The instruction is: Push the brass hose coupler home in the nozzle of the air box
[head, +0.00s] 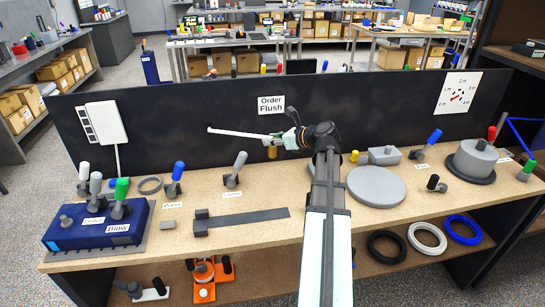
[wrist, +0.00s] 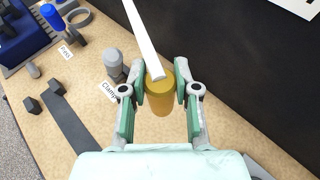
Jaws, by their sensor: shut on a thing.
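My gripper (head: 277,141) is shut on the brass hose coupler (head: 272,153), held above the bench near its middle. In the wrist view the coupler (wrist: 160,96) sits upright-looking between the two green-padded fingers (wrist: 160,92). A white tube (head: 238,132) runs from the coupler's end out to the left; it also shows in the wrist view (wrist: 142,38). The blue box (head: 97,230), which looks like the air box, stands at the left end of the bench, well apart from the coupler. A grey stub (head: 67,220) on its left side may be the nozzle; I cannot tell for sure.
Blue-handled (head: 178,171) and grey-handled (head: 239,160) levers stand between box and gripper. A dark strip (head: 248,218) lies in front. A black panel (head: 185,120) backs the bench. A grey disc (head: 376,186) lies right of my arm.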

